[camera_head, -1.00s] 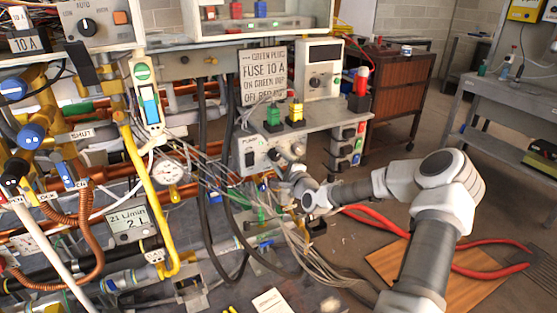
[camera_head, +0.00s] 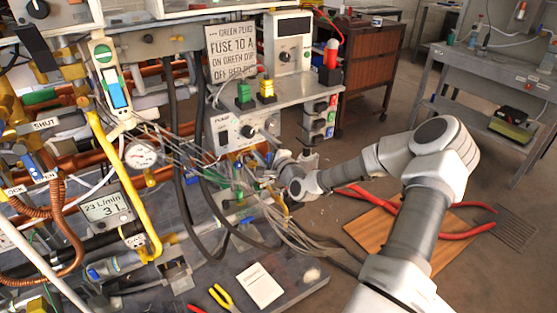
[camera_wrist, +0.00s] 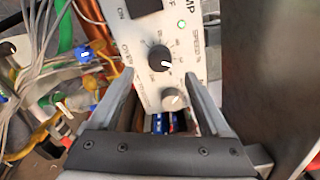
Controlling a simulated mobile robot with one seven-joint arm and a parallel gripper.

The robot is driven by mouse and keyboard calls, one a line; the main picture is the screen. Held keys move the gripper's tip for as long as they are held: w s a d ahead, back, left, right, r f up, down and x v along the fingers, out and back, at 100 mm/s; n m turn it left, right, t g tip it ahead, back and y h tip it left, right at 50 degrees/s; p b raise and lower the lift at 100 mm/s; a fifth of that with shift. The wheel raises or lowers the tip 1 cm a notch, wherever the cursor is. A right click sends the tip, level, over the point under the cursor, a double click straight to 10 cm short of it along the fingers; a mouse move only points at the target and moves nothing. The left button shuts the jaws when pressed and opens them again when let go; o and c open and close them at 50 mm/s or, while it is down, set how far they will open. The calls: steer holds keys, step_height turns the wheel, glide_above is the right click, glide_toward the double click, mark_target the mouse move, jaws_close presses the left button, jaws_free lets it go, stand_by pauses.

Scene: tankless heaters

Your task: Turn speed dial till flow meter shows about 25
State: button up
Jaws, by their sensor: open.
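The pump panel (camera_head: 222,132) stands at the middle of the head view. Its black dial (camera_head: 247,131) is uncovered there. In the wrist view, the black dial (camera_wrist: 160,58) has a white mark and a ring of numbers, near the "SPEED %" lettering. A smaller grey knob (camera_wrist: 171,99) sits below it. My gripper (camera_wrist: 160,73) is open and empty, with its fingers apart on either side of the knobs' line of view; I see no grip on either knob. The flow meter (camera_head: 106,208) at the left of the head view reads 23 L/min, with 3 L below.
Grey cables (camera_head: 215,170) hang beside the panel, close to my gripper's left. A dark vertical surface (camera_wrist: 265,70) fills the wrist view's right side.

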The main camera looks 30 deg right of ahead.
steer(key=s+p, duration=0.1)
steer(key=s, duration=1)
steer(key=shift+s+d, duration=0.15)
steer(key=shift+s, duration=0.2)
